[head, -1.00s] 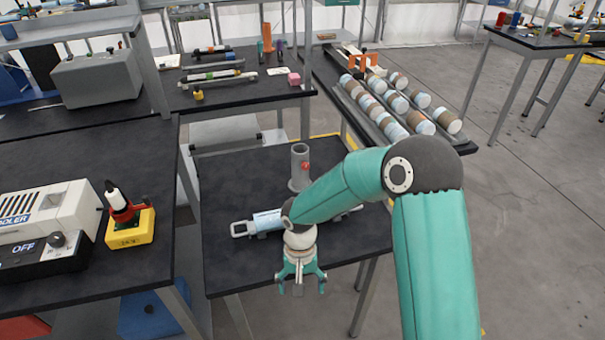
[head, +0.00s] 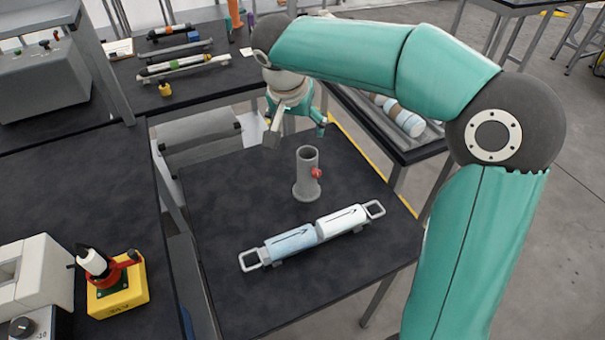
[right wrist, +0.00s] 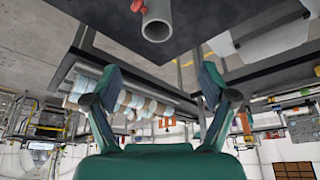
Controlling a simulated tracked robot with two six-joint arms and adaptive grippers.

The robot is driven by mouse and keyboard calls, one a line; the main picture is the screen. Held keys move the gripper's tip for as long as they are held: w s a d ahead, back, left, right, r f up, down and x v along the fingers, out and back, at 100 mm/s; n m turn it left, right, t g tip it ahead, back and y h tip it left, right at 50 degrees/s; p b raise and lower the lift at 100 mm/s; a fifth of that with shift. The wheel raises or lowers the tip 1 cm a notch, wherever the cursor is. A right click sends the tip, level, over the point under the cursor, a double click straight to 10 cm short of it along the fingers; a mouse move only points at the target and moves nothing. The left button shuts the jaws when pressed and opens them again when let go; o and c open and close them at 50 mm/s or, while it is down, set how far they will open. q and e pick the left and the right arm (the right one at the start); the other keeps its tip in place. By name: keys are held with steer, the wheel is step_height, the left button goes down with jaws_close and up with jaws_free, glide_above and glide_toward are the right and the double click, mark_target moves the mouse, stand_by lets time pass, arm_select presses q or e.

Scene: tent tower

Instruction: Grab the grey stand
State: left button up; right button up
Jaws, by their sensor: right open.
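The grey stand (head: 307,175) is an upright hollow tube on a round base with a red knob on its side. It stands on the dark table (head: 225,205) in front of me. It also shows in the right wrist view (right wrist: 156,22), at the top, with its open end and red knob visible. My right gripper (head: 295,130) is open and empty, just behind and above the stand in the head view, apart from it. In the right wrist view its two fingers (right wrist: 158,85) are spread wide. My left gripper is not in view.
A blue and white cylinder with end handles (head: 315,233) lies on the same table in front of the stand. A yellow-based device (head: 118,292) stands on the left table. A rack of striped cylinders (head: 400,118) is at the back right. Tools (head: 185,66) lie on the back table.

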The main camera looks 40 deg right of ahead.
glide_toward(307, 156)
steer(key=shift+s+d+f, duration=0.1)
steer(key=shift+s+f, duration=0.15)
steer(key=shift+f, duration=0.25)
steer(key=shift+s+d+f, duration=0.1)
steer(key=shift+s+f, duration=0.15)
steer(key=shift+f, duration=0.25)
steer(key=p+x, duration=0.1)
steer(key=x, duration=0.3)
steer(key=shift+w+a+f+p, duration=0.1)
steer(key=shift+w+f+p, duration=0.1)
steer(key=shift+p, duration=0.15)
steer(key=shift+f, duration=0.45)
steer(key=shift+w, duration=0.1)
jaws_close()
